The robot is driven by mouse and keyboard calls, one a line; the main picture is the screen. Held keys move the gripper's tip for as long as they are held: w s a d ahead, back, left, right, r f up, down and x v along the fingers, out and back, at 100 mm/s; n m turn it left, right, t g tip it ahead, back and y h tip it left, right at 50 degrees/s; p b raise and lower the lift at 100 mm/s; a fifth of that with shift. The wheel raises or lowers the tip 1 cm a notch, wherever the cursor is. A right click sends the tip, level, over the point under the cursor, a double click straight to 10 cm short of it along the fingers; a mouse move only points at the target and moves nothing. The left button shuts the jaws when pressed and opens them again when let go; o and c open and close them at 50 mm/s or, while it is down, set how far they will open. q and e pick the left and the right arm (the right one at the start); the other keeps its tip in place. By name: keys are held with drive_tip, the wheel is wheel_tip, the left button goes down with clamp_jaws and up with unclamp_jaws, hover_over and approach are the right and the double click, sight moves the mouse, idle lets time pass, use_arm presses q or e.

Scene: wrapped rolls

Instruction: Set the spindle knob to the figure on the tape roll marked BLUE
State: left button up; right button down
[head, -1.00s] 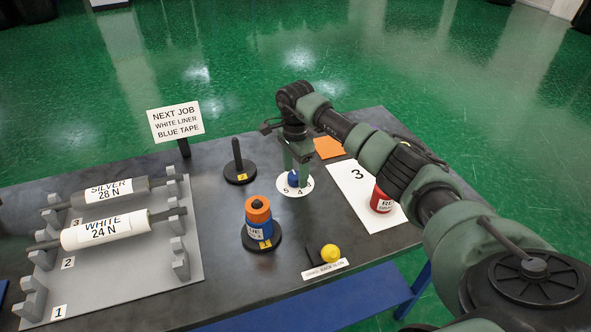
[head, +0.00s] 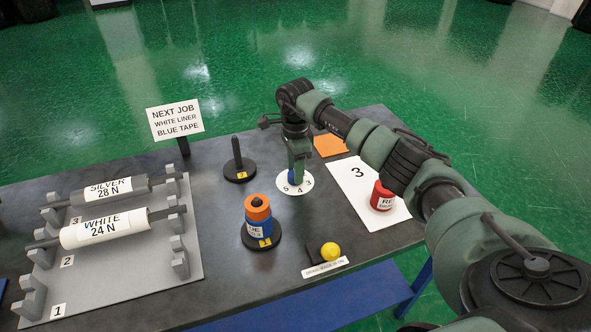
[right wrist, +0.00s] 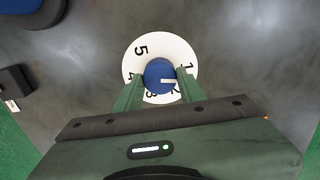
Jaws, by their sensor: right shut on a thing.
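The blue spindle knob (right wrist: 158,76) stands in the middle of a round white dial (head: 279,186) with figures around its rim. My right gripper (right wrist: 158,84) comes down from above, shut on the knob, one finger on each side. A pale pointer line on the knob points to the right in the right wrist view, toward the rim near the 1 and 2. The blue tape roll (head: 264,230) sits on a black post base under an orange roll (head: 257,208). Its label shows "UE"; its figure is too small to read surely. My left gripper is out of view.
A grey rack (head: 140,266) holds rollers marked SILVER and WHITE. A sign (head: 175,121) reads white liner, blue tape. A red roll (head: 382,197) stands on a white sheet marked 3. A yellow ball-shaped knob (head: 330,251) and an empty black post (head: 238,160) are near.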

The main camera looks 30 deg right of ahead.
drive_tip(key=m, duration=0.5)
drive_tip(key=shift+r+m, duration=0.1)
drive_tip(key=shift+m, duration=0.2)
drive_tip(key=m, duration=0.5)
drive_tip(key=shift+m, duration=0.3)
drive_tip(key=m+p, duration=0.1)
drive_tip(key=m, duration=0.4)
drive_tip(key=m+p, duration=0.1)
drive_tip(key=m, duration=0.4)
drive_tip(key=shift+m, duration=0.3)
drive_tip(key=shift+w, duration=0.1)
drive_tip(key=c, duration=0.9)
unclamp_jaws()
drive_tip(key=shift+o, duration=0.2)
